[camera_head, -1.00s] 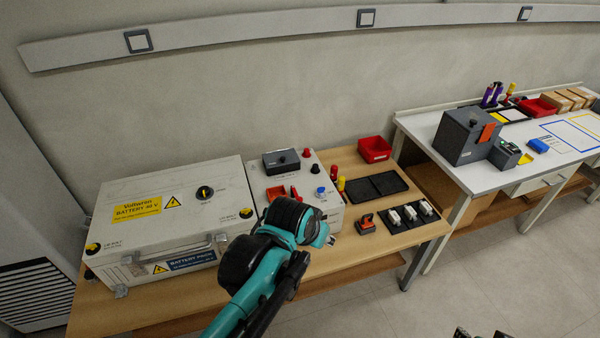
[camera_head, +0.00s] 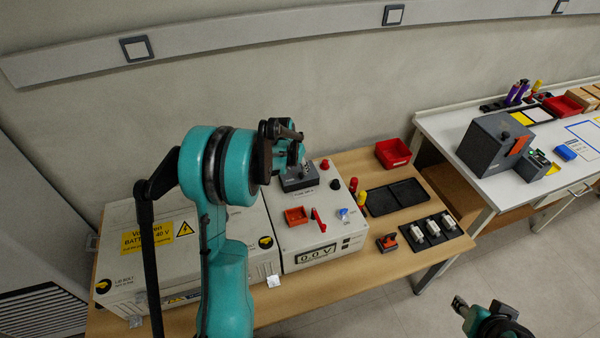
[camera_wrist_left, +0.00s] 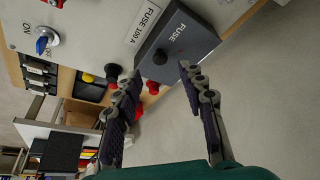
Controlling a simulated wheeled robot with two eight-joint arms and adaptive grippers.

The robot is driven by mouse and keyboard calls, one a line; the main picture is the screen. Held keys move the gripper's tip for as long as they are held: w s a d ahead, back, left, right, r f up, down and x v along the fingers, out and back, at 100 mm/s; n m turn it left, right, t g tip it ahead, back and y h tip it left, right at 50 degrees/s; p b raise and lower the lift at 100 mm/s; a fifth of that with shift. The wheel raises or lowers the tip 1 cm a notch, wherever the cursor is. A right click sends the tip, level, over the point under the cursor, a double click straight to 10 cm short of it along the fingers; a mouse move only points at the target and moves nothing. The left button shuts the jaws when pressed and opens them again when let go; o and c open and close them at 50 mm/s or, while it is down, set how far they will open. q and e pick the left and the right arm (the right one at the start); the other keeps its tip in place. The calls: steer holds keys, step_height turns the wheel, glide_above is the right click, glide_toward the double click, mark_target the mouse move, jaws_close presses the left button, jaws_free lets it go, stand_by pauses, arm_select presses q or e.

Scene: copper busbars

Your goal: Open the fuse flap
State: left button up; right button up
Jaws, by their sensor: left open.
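The fuse flap (camera_head: 300,181) is a dark grey block with a black knob on the white control box (camera_head: 322,233), at its back edge. In the left wrist view the flap (camera_wrist_left: 190,42) reads "FUSE", lies closed against the panel, and its round knob (camera_wrist_left: 160,57) points towards me. My left gripper (camera_head: 292,150) is over the flap, partly hidden by its own arm. In the wrist view its open, empty fingers (camera_wrist_left: 160,76) are on either side of the knob's line, apart from it. My right gripper (camera_head: 464,306) is low at the right, away from the bench.
The white battery case (camera_head: 215,255) is left of the control box. A red bin (camera_head: 393,152) and black tray (camera_head: 398,197) stand to the right. The floor in front is clear.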

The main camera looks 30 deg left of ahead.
mark_target(301, 174)
arm_select(q)
steer(key=b+x, duration=0.1)
steer(key=x, duration=0.4)
steer(key=shift+w+f, duration=0.1)
steer(key=shift+f, duration=0.15)
jaws_close()
